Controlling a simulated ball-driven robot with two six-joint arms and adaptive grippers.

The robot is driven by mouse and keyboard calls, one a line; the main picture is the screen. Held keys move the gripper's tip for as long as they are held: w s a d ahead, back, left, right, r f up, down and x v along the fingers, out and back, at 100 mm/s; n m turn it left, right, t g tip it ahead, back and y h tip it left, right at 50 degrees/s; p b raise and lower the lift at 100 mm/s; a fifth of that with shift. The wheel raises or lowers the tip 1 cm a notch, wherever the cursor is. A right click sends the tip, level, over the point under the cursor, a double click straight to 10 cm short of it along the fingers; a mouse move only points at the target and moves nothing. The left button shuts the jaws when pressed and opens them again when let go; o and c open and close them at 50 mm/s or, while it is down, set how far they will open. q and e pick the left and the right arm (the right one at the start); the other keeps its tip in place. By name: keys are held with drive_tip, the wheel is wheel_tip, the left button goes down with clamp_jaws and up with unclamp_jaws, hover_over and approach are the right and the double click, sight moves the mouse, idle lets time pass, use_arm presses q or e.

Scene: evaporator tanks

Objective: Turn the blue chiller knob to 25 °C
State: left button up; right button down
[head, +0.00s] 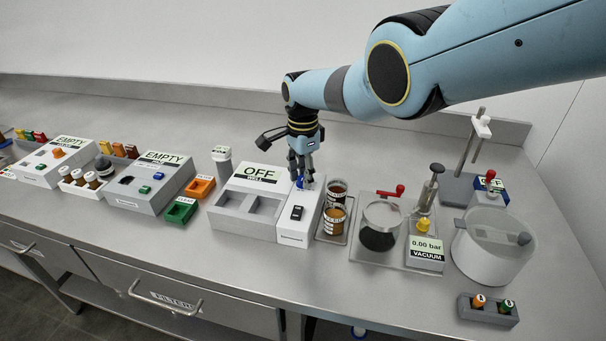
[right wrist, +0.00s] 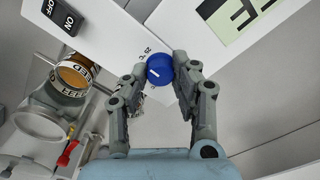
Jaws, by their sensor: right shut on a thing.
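The blue chiller knob (right wrist: 160,69) sits on the sloping white panel (head: 293,226) in the middle of the bench. My right gripper (right wrist: 160,72) is shut on it, with a fingertip at each side. The knob bears a short white mark. Small print ending in °C stands on the panel beside it; I cannot read the number surely. In the head view my right gripper (head: 301,176) reaches down from above and mostly hides the knob (head: 300,184). My left gripper is not in view.
A black ON/OFF switch (head: 296,213) is on the same panel. The grey unit beside it has a display (head: 261,173) reading OFF. Brown-filled beakers (head: 334,219) stand close on the right, before a vacuum filter with a 0.00 bar display (head: 426,246). The bench's front strip is mostly clear.

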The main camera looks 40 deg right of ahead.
sight(302, 177)
drive_tip(key=shift+w+r, duration=0.1)
drive_tip(key=c, duration=1.1)
unclamp_jaws()
drive_tip(key=shift+o, duration=0.2)
wheel_tip(302, 177, up, 12)
